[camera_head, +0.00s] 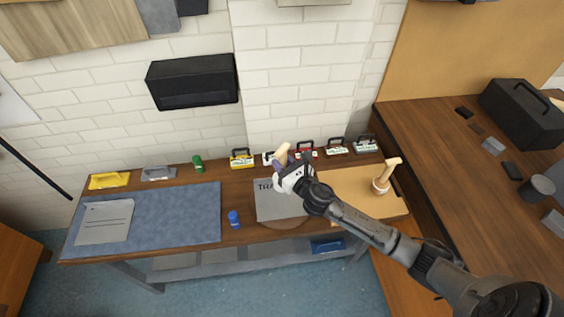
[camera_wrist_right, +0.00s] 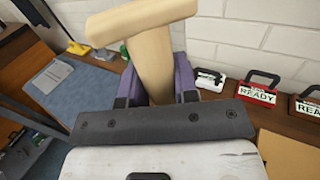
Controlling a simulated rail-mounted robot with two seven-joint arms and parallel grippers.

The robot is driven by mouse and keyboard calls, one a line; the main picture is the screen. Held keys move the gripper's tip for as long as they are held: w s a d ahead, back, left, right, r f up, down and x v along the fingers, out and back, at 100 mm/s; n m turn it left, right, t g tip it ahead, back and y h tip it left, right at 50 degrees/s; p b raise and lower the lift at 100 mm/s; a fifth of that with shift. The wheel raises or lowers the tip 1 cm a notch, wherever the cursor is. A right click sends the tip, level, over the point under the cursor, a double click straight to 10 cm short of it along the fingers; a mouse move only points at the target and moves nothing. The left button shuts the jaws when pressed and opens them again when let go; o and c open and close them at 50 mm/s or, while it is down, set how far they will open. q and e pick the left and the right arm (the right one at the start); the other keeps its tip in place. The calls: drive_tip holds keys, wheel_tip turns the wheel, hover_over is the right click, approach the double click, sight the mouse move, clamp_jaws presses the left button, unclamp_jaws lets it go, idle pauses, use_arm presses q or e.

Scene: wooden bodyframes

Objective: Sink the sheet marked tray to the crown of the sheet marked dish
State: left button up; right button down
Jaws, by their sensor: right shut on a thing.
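My right gripper (camera_head: 283,162) is shut on a pale wooden T-shaped mallet (camera_wrist_right: 155,60) and holds it above the back of the bench. It partly covers a grey sheet (camera_head: 275,208) with dark letters that seem to begin "TRA", lying flat on the bench. Another grey sheet (camera_head: 105,222) with small, unreadable markings lies on the blue mat at the left; I cannot tell whether it is the dish sheet. No word "dish" is readable. My left gripper is not in view.
The blue mat (camera_head: 170,210) covers the bench's left part. A blue bottle-like item (camera_head: 234,220) stands beside it. Several small cases with label plates, one red (camera_wrist_right: 259,91), line the wall. A wooden tool in a holder (camera_head: 381,186) stands on the tan board (camera_head: 350,194).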

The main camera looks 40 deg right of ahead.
drive_tip(key=shift+s+r, duration=0.1)
drive_tip(key=shift+r, duration=0.05)
drive_tip(key=s+a+r+p, duration=0.1)
drive_tip(key=s+a+p, duration=0.3)
drive_tip(key=s, duration=0.3)
drive_tip(key=shift+s+a+r, duration=0.25)
drive_tip(key=shift+a+r, duration=0.1)
drive_tip(key=shift+r, duration=0.05)
